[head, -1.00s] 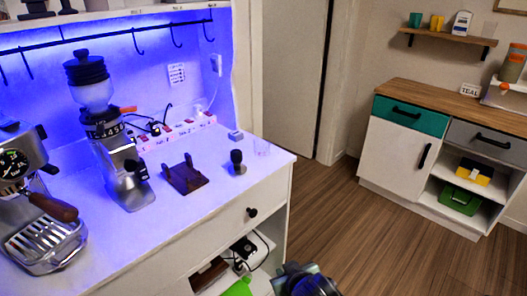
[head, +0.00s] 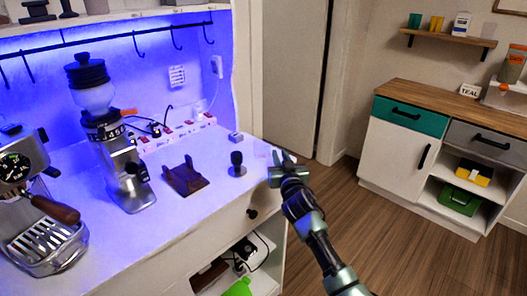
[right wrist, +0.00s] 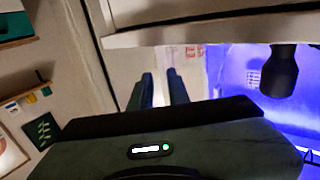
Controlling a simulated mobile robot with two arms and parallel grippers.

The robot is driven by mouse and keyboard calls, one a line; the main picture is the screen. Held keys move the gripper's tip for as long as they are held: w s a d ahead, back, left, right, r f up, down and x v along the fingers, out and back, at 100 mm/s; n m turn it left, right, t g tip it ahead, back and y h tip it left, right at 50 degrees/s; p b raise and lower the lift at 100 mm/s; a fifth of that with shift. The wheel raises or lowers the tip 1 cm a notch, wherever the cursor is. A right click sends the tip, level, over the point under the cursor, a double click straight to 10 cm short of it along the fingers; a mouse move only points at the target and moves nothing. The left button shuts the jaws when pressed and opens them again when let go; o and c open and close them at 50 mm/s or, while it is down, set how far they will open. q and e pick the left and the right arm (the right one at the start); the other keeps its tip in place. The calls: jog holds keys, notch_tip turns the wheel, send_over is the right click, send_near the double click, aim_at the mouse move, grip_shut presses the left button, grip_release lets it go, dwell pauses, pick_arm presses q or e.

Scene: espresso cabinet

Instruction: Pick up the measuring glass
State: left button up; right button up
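The measuring glass (head: 261,153) is clear and faint. It stands on the white counter (head: 215,190) near its right front corner, partly hidden by my right gripper in the head view. My right gripper (head: 281,158) is at the counter's right edge, just right of the glass, with its fingers apart. In the right wrist view, which is upside down, the two dark fingers (right wrist: 161,80) are open with a gap between them. A clear shape with red marks, apparently the glass (right wrist: 193,52), shows beyond the fingertips. Contact cannot be made out. My left gripper is not in view.
A black tamper (head: 237,163) stands left of the glass, with a brown stand (head: 185,177) farther left. A grinder (head: 120,150) and an espresso machine (head: 35,215) occupy the left side. A small box (head: 235,136) sits behind the tamper. Open floor lies right of the counter.

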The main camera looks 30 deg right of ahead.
jog(key=shift+x, duration=1.4)
grip_shut()
jog(key=shift+a, duration=0.1)
